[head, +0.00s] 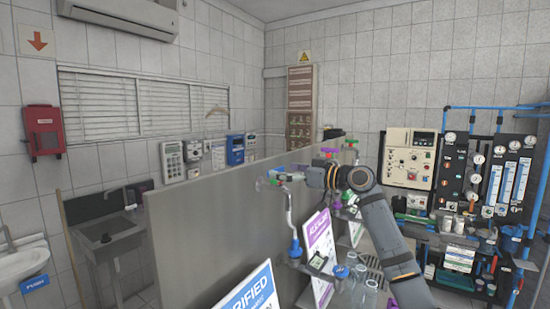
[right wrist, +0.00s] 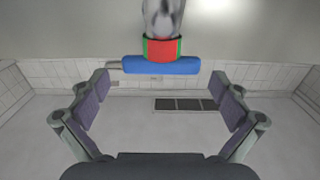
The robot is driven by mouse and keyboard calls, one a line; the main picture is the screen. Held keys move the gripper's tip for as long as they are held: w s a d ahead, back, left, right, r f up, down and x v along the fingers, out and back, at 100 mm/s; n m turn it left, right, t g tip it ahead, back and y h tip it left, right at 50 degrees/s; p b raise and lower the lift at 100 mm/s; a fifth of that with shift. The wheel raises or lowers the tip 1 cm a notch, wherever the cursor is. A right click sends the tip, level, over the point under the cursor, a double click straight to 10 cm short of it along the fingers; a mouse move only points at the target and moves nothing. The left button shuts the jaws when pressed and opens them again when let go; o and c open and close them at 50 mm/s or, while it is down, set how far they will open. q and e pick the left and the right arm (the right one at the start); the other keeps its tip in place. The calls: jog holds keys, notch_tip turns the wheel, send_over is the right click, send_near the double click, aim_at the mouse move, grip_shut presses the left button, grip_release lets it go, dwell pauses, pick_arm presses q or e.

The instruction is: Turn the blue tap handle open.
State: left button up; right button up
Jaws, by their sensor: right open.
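The blue tap handle (right wrist: 160,65) is a short horizontal bar in the right wrist view. It sits below a red and green collar on a grey metal tap body (right wrist: 163,17). My right gripper (right wrist: 160,84) is open, its fingers spread to either side below the handle in that view. No finger is seen touching the handle. In the head view my right gripper (head: 283,177) is at the tap beside the grey partition, and the blue handle is hard to make out there. My left gripper does not show.
The grey partition (head: 210,225) runs along the left of the taps. White signs (head: 250,291) and clear bottles (head: 366,295) stand below. A second tap with a purple handle (head: 329,152) is behind. The osmosis rack (head: 480,180) is at the right.

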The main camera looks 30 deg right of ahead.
jog(key=shift+r+p+x, duration=0.25)
jog(key=shift+p+x, duration=0.35)
jog(key=shift+x, duration=0.6)
jog(key=shift+a+f, duration=0.1)
jog(key=shift+a, duration=0.05)
jog(key=shift+f, duration=0.1)
jog(key=shift+w, duration=0.1)
jog(key=c, duration=1)
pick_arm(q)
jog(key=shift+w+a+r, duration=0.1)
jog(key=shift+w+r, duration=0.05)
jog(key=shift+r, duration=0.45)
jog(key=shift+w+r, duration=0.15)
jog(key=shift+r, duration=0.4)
pick_arm(e)
jog(key=shift+c, duration=0.2)
